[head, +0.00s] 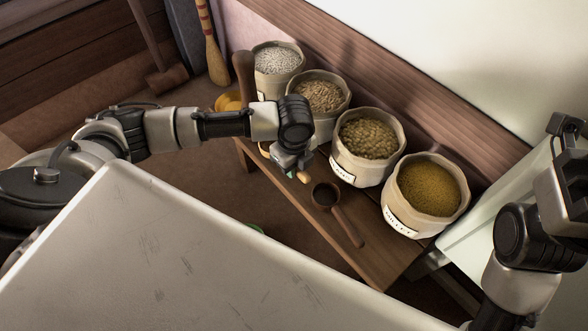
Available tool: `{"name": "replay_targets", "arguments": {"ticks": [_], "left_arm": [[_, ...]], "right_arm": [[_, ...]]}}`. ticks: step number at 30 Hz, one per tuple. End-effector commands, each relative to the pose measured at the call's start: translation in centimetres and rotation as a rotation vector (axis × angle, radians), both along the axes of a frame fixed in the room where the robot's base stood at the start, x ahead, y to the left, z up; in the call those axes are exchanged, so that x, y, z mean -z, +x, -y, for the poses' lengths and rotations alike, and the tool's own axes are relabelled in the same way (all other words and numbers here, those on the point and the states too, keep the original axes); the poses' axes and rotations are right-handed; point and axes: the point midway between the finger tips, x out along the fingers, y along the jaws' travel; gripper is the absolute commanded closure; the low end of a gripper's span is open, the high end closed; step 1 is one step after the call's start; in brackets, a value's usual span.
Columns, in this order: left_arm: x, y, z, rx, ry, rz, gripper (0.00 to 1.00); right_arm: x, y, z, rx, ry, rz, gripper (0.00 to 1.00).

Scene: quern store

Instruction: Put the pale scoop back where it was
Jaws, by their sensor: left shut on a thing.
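My left gripper (287,168) points down over the wooden bench (385,262), in front of the sacks. It is shut on a pale wooden thing (303,177), which seems to be the pale scoop. Only small light bits of it show beside the fingers, and my wrist hides the rest. I cannot tell whether it touches the bench. A dark brown scoop (346,228) lies on the bench to the right of my left gripper, its handle toward the front. My right arm is at the right edge; its gripper (566,165) shows only in part, and its jaws are unclear.
Several open sacks of grain stand in a row along the wall, including one with yellow grain (430,184) and one with greenish grain (367,140). A yellow bowl (228,102) is behind my left arm. A broom (214,55) leans at the back. The bench's right front is clear.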

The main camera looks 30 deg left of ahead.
Motion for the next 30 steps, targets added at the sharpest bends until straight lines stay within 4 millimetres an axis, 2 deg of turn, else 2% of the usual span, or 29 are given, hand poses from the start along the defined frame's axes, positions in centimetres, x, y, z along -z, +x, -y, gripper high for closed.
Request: {"name": "replay_targets", "arguments": {"ticks": [1, 13, 14, 18, 19, 28, 30], "left_arm": [[0.59, 0.02, 0.01, 0.0, 0.0, 0.001, 1.0], [0.67, -0.02, 0.05, 0.0, 0.0, 0.0, 1.0], [0.75, -0.02, 0.06, 0.0, 0.0, 0.0, 0.76], [0.75, 0.0, 0.05, 0.0, 0.0, 0.001, 0.54], [0.76, 0.0, 0.05, 0.0, 0.0, 0.001, 0.52], [0.59, 0.02, 0.03, 0.0, 0.0, 0.002, 0.52], [-0.17, 0.02, 0.02, -0.001, -0.001, 0.002, 0.52]], "right_arm": [[0.07, -0.07, -0.01, 0.0, 0.0, 0.01, 0.57], [-0.3, -0.05, -0.02, 0.0, -0.001, 0.009, 0.57], [-0.22, -0.03, -0.03, 0.001, 0.0, 0.006, 0.57], [-0.18, -0.04, -0.04, 0.0, -0.001, 0.008, 0.57], [-0.18, -0.04, -0.04, 0.0, -0.001, 0.008, 0.57], [0.0, -0.02, -0.04, 0.001, -0.001, 0.007, 0.57], [-0.72, -0.06, -0.06, 0.0, -0.001, 0.013, 0.57]]}}
